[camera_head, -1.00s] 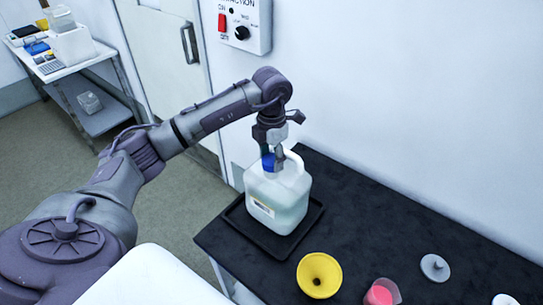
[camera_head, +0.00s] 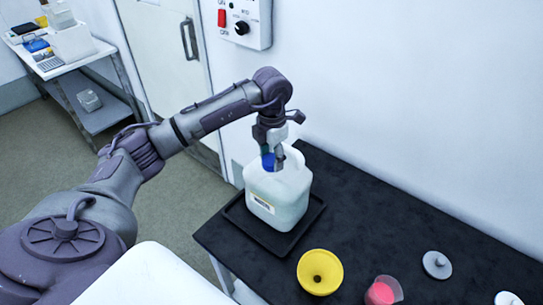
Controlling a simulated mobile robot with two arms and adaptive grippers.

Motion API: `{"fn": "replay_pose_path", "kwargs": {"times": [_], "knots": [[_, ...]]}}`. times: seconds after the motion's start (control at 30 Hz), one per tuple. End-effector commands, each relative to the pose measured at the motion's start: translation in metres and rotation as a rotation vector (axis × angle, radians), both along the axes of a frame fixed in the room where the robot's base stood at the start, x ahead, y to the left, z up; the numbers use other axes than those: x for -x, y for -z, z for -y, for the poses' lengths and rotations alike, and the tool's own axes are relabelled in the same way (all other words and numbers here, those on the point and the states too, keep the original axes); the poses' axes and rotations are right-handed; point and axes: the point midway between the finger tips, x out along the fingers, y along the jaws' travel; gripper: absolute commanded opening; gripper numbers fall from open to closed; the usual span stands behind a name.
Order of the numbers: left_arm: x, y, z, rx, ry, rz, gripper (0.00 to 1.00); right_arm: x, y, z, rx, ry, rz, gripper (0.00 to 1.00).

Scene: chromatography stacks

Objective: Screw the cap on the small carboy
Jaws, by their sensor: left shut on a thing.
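The small carboy (camera_head: 277,204) is a translucent white jug with a label and a handle. It stands upright on a black tray (camera_head: 240,220) at the left end of the black bench. The blue cap (camera_head: 267,161) is at the carboy's neck, between the fingers of my left gripper (camera_head: 272,161). The gripper points straight down over the neck and is shut on the cap. The fingers hide part of the cap and the neck, so I cannot tell how tightly the cap sits. My right gripper is not in view.
On the black bench (camera_head: 370,220), a yellow funnel (camera_head: 333,259), a beaker of pink liquid (camera_head: 381,292) and a grey round lid (camera_head: 437,265) lie to the right of the carboy. A wall control box (camera_head: 245,22) is behind my arm. A side table (camera_head: 75,65) stands far left.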

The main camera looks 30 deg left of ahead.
Motion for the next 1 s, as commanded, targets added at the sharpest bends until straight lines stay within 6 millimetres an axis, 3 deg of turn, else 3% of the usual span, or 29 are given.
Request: {"fn": "replay_pose_path", "kwargs": {"times": [0.27,0.3,0.43,0.67,1.0], "knots": [[-0.0003,0.0096,-0.0001,0.000,-0.001,0.001,0.31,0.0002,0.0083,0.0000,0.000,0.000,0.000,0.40],[-0.0004,0.0078,-0.0001,0.000,-0.001,0.001,0.59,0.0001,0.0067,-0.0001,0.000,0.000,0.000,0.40],[-0.0003,0.0077,-0.0001,0.000,-0.001,0.001,0.81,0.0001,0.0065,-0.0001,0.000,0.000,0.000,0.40],[-0.0003,0.0078,0.0000,0.000,0.000,0.000,0.82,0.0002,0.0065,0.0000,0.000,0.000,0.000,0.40],[-0.0002,0.0079,0.0001,0.000,0.000,0.000,0.27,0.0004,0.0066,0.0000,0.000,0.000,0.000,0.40]]}}
